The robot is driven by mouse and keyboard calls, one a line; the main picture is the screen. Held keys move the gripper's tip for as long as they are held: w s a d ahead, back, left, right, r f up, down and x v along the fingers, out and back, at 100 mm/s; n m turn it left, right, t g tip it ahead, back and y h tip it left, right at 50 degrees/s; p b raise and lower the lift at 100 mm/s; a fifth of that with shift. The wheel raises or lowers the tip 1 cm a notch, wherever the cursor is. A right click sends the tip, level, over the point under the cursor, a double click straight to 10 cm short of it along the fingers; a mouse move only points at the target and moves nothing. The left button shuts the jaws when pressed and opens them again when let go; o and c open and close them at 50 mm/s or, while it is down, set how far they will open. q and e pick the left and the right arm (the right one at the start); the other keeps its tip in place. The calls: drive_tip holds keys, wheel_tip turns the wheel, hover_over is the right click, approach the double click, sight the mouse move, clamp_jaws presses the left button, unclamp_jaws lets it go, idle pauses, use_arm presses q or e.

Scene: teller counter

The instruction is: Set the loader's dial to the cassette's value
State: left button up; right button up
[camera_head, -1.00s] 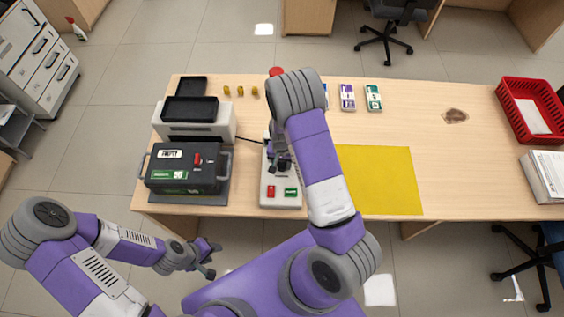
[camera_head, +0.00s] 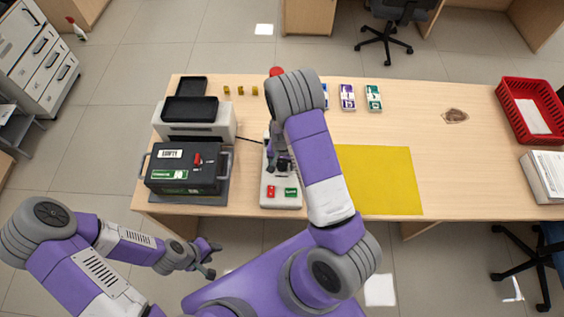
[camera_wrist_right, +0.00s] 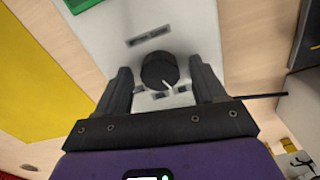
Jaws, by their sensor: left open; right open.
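The loader's control panel (camera_head: 281,201) is a pale box with a red and a green button at its near end. Its dial (camera_wrist_right: 159,70) is a black round knob with a white pointer, seen in the right wrist view. My right gripper (camera_wrist_right: 165,82) is open, with one finger on each side of the dial; I cannot tell whether they touch it. In the head view my right arm partly hides the panel. The dark cassette (camera_head: 186,169) with an "EMPTY" label, a green label and a red switch sits at the left. My left gripper (camera_head: 212,259) is open and empty, off the table's front edge.
A pale machine with black trays (camera_head: 190,110) stands behind the cassette. Banded note bundles (camera_head: 348,97) lie at the back. A yellow mat (camera_head: 385,185) lies right of my arm. A red basket (camera_head: 513,92) and papers are at the far right.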

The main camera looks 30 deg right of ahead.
sight(282, 165)
wheel_tip(282, 165, up, 8)
drive_tip(key=shift+f+p, duration=0.2)
drive_tip(key=shift+p, duration=0.35)
idle(0.4)
